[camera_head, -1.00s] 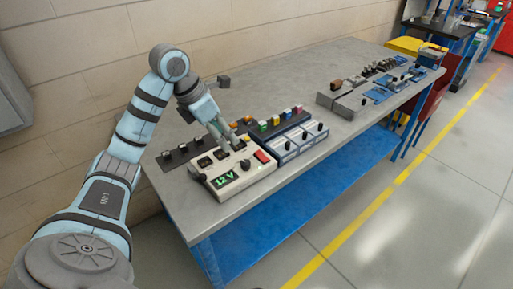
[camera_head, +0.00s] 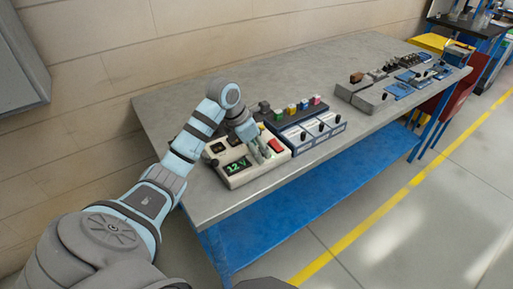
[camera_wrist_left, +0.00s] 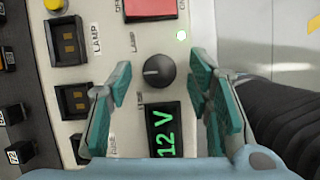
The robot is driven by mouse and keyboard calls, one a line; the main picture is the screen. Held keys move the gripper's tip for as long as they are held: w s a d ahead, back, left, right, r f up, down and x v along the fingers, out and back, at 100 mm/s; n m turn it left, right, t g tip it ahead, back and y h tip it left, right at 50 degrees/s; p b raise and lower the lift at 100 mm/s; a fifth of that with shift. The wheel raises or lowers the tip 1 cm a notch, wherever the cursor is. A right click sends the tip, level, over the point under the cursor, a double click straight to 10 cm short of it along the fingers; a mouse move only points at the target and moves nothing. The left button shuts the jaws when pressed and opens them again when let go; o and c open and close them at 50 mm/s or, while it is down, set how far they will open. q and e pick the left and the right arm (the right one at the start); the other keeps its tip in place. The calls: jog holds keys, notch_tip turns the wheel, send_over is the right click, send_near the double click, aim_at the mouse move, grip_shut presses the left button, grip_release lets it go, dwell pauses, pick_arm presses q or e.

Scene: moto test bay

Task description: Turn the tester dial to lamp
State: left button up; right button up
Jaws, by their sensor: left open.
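The tester (camera_head: 240,178) is a cream box on the bench with a green 12 V display (camera_head: 237,165) and a red switch (camera_head: 275,146). Its dial (camera_wrist_left: 160,72) is a round black knob in the left wrist view. The knob's white mark points left in that view, and a LAMP label stands above and left of it. My left gripper (camera_head: 264,153) is over the tester, fingers pointing down. In the left wrist view its open teal fingers (camera_wrist_left: 160,68) are either side of the dial with gaps, not visibly touching it. The head view hides the dial behind the gripper.
A blue-white module with several black knobs (camera_head: 305,136) stands right of the tester, and a strip of coloured parts (camera_head: 290,111) behind it. More modules (camera_head: 371,98) sit farther right. The middle of the grey bench (camera_head: 300,75) at the back is clear.

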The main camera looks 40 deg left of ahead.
pick_arm(q)
jog(key=shift+c, duration=0.3)
grip_shut()
jog(key=shift+w+m, duration=0.1)
jog(key=shift+m, duration=0.3)
jog(key=m+h, duration=0.1)
jog(key=m, duration=0.3)
jog(key=shift+w+a+g+h, duration=0.1)
jog(key=shift+a+g+h, duration=0.05)
jog(key=shift+g+h, duration=0.25)
jog(key=shift+w+a+m+g+h+b, duration=0.1)
jog(key=shift+m+g+h+b, duration=0.25)
jog(key=shift+m, duration=0.85)
jog(key=shift+w+m+g+h, duration=0.15)
jog(key=shift+m+g, duration=0.3)
jog(key=shift+m, duration=0.75)
jog(key=shift+s, duration=0.1)
jog(key=shift+o, duration=0.3)
grip_release()
